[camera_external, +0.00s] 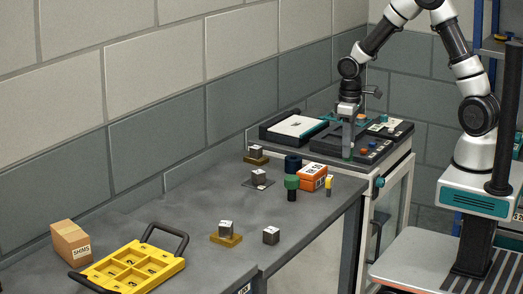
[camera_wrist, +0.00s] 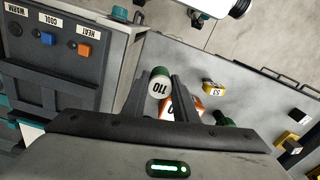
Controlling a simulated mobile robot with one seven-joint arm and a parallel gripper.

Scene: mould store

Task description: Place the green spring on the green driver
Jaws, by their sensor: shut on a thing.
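My gripper (camera_wrist: 160,95) is shut on the green spring (camera_wrist: 159,74), a short green cylinder with a white end marked 110, seen between the two fingers in the wrist view. In the external view my gripper (camera_external: 348,150) points down over the bench machine at the back, and the spring cannot be made out there. The green driver (camera_external: 291,183), with a green top and a dark lower part, stands upright on the grey table, left of and nearer the camera than my gripper. A green piece, probably the driver (camera_wrist: 223,118), shows partly hidden in the wrist view.
An orange box (camera_external: 313,177), a dark blue cylinder (camera_external: 293,164) and a small yellow-topped item (camera_external: 329,182) crowd around the driver. Small metal blocks, a yellow tray (camera_external: 177,264) and a cardboard box (camera_external: 70,241) stand farther left. The machine (camera_external: 375,152) has knobs and buttons.

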